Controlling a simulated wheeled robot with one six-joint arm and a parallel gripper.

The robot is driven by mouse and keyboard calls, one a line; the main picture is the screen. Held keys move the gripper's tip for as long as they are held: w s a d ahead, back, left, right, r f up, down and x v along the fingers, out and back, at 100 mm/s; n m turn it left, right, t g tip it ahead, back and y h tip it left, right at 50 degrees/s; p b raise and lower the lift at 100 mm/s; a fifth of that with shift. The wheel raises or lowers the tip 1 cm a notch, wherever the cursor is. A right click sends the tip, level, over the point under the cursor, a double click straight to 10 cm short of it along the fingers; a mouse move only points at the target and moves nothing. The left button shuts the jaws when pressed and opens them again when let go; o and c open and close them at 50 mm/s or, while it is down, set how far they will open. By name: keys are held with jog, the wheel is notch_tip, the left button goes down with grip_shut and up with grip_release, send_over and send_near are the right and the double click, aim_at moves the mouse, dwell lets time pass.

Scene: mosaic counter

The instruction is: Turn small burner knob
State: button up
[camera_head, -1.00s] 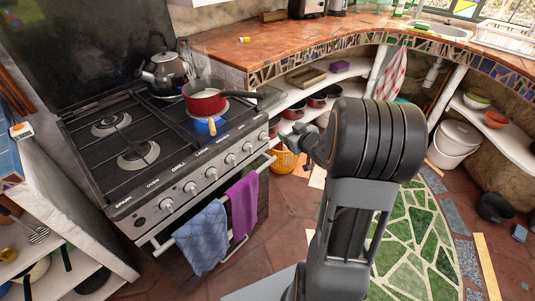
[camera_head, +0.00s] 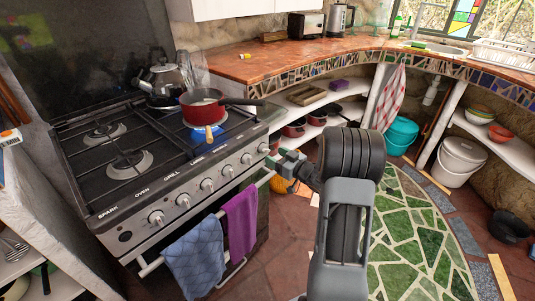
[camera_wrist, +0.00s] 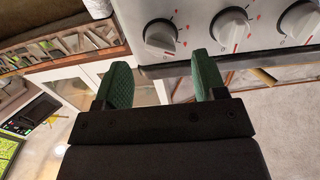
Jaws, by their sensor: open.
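The stove (camera_head: 130,160) has a row of silver knobs along its front panel, with labels such as SPARK, OVEN and GRILL; the labels further right are too small to read. The rightmost knob (camera_head: 263,148) is nearest my gripper (camera_head: 287,166), which is just right of the panel's right end. In the wrist view my gripper (camera_wrist: 162,80) has its two green fingers apart with nothing between them. Three white knobs show beyond the fingertips: a left knob (camera_wrist: 160,36), a middle knob (camera_wrist: 231,27) and a right knob (camera_wrist: 299,22). No finger visibly touches a knob.
A blue towel (camera_head: 194,257) and a purple towel (camera_head: 240,220) hang from the oven rail (camera_head: 222,212). Shelves (camera_head: 318,110) with pots lie right of the stove.

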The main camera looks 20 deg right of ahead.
aim_at(268, 151)
jog(key=shift+x, duration=2.4)
jog(key=c, duration=0.9)
